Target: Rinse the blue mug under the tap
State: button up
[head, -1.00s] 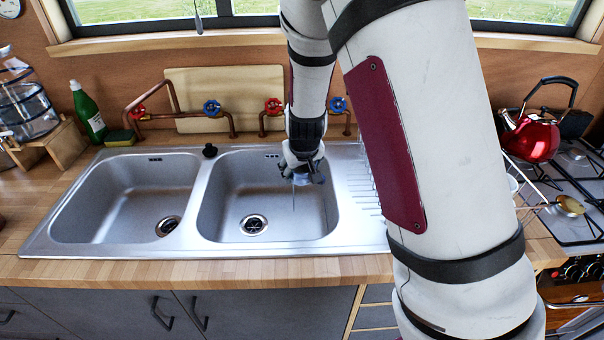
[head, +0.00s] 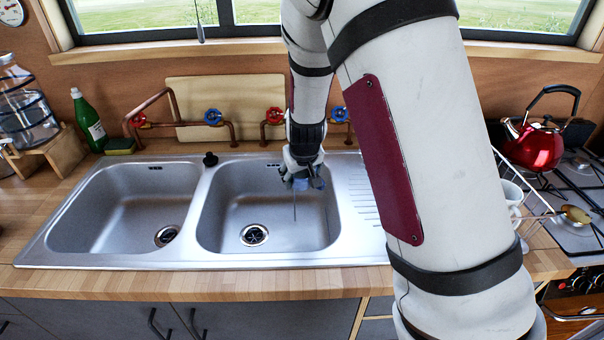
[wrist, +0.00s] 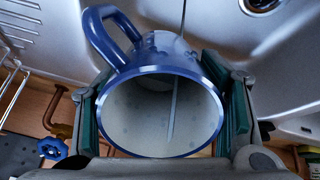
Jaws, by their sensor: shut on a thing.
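My gripper (head: 302,176) hangs over the right sink basin (head: 225,220), shut on the blue mug (wrist: 125,45). In the wrist view the mug sits between the green finger pads, its rim facing the camera, its pale inside showing and its handle at upper left. In the head view only a small blue part of the mug (head: 319,183) shows below the fingers. A thin pale line like a water stream (head: 295,208) hangs below the gripper. A similar streak crosses the mug's opening in the wrist view. Red and blue tap valves (head: 275,115) stand behind; my arm hides part of the pipework.
The left basin (head: 120,210) is empty. A green bottle (head: 88,122) and a sponge (head: 120,146) stand at the back left. A dish rack (head: 535,205) with a white cup (head: 511,195) and a red kettle (head: 537,145) on the stove are at the right.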

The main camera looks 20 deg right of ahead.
jog(key=s+a+p, duration=0.1)
jog(key=s+p, duration=0.2)
jog(key=s, duration=0.4)
jog(key=shift+s+a, duration=0.3)
jog(key=shift+s, duration=0.1)
dwell(0.3)
jog(key=shift+r, duration=0.1)
dwell(1.1)
jog(key=s+r+p, duration=0.4)
jog(key=s+p, duration=0.1)
jog(key=shift+a, duration=0.45)
jog(key=shift+w, duration=0.1)
